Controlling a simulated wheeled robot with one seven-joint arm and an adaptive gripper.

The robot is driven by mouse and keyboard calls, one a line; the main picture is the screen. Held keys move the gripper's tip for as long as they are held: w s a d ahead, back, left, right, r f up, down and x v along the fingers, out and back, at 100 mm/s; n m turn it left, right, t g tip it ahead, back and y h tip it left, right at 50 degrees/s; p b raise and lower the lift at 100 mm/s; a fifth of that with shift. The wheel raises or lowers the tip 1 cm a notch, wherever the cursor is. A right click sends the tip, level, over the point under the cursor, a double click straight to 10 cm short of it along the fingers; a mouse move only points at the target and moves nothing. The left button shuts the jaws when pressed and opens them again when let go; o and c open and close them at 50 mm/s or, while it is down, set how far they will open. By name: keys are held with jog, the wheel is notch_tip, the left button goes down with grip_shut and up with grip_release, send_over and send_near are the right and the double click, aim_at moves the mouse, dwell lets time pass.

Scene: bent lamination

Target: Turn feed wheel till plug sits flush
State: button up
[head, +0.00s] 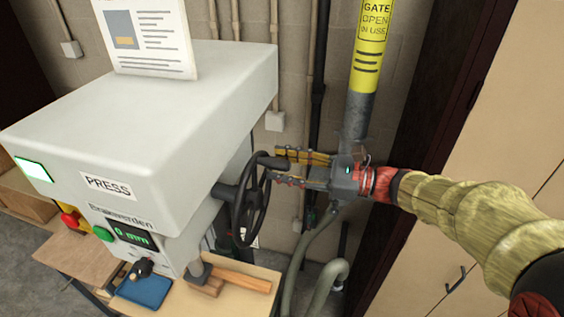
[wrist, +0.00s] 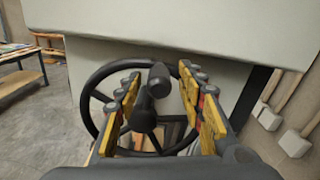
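The feed wheel (head: 237,213) is a black spoked handwheel on the right side of the grey press (head: 140,95). In the wrist view the wheel (wrist: 87,95) faces me, with a dark crank handle (wrist: 158,80) sticking out toward me. My gripper (head: 283,166) is at the wheel's upper right, its yellow fingers pointing at it. In the wrist view my gripper (wrist: 158,100) is open, with the handle between its fingers and gaps on both sides. The press display (head: 131,237) reads 0 mm. I cannot make out the plug.
A yellow-banded post (head: 371,50) stands just behind my gripper. Grey hoses (head: 320,255) run below it. A blue pad (head: 145,290) and a wooden piece (head: 240,280) lie on the bench under the press. A pale cabinet (head: 500,130) stands at the right.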

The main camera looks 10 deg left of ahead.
jog(key=shift+a, duration=0.25)
jog(key=shift+c, duration=0.7)
jog(key=c, duration=0.7)
grip_shut()
